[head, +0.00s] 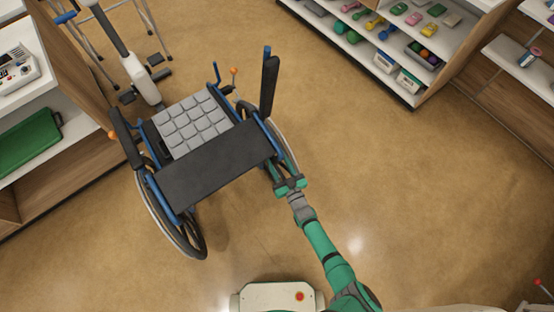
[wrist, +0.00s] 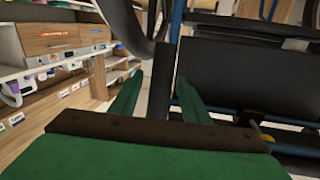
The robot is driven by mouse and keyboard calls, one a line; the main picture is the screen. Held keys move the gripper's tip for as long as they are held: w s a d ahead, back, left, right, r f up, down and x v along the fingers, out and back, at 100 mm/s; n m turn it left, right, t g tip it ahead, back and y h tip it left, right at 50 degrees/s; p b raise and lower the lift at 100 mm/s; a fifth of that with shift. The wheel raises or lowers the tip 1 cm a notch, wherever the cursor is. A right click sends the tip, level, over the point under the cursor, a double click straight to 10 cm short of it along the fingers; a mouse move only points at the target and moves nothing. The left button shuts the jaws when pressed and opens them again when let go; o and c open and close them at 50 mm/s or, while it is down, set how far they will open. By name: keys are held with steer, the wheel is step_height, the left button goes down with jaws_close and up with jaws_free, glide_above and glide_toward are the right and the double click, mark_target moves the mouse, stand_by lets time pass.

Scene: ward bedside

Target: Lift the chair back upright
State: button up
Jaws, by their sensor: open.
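A wheelchair with a blue frame (head: 178,192), a grey padded seat cushion (head: 188,125) and a black back panel (head: 215,167) is left of centre in the head view. The panel is on the side nearest me, and I cannot tell its exact tilt. The wheelchair's large wheels show at left (head: 172,222) and right. My gripper (head: 280,172) is beside the right wheel, just right of the panel's right end. In the wrist view my gripper (wrist: 158,97) is open, its green fingers apart. The black panel (wrist: 245,72) is to their right. I cannot tell whether the fingers touch the frame.
A shelf with coloured weights (head: 385,30) stands at the back right. A cabinet with a green case (head: 30,138) is on the left. A walker frame and a pale stand (head: 142,80) are behind the wheelchair. The floor (head: 430,210) to the right is clear.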

steer(key=shift+w, duration=0.15)
jaws_close()
